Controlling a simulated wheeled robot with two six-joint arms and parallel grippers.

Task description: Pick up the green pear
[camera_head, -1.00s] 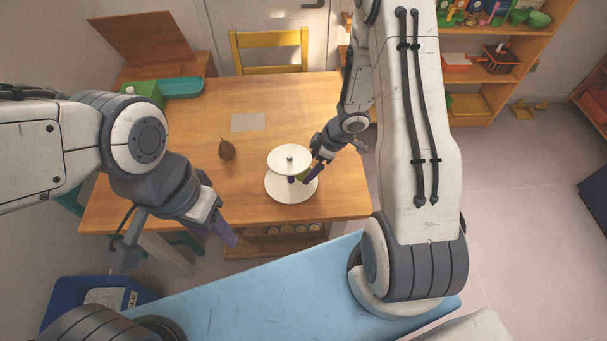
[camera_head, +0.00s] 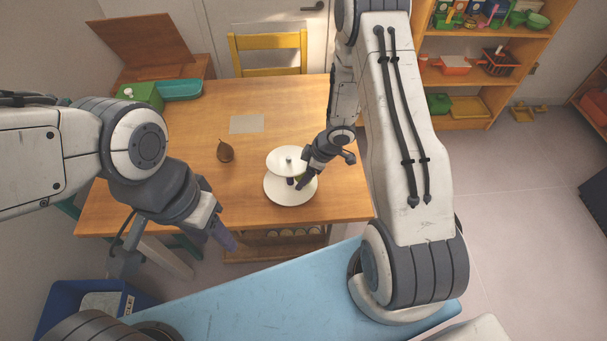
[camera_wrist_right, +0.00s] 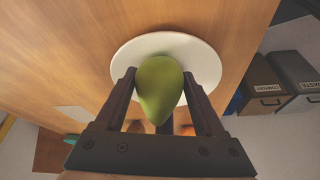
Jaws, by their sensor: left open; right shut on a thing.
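The green pear (camera_wrist_right: 158,86) is between the two dark fingers of my right gripper (camera_wrist_right: 162,92) in the right wrist view, and the fingers are shut on it. A white disc of the two-tier stand (camera_wrist_right: 205,62) shows behind the pear. In the head view my right gripper (camera_head: 301,182) is low at the right side of the white stand (camera_head: 280,195), by the gap between its tiers, and hides the pear. Whether the pear touches the stand I cannot tell. My left gripper (camera_head: 222,234) is open and empty, near the table's front edge.
A brown pear-shaped thing (camera_head: 225,151) stands on the wooden table (camera_head: 175,190), left of the stand. A grey sheet (camera_head: 246,123) lies behind it. A green box (camera_head: 143,95) and teal tray (camera_head: 179,89) are at the back left. A yellow chair (camera_head: 268,42) stands behind.

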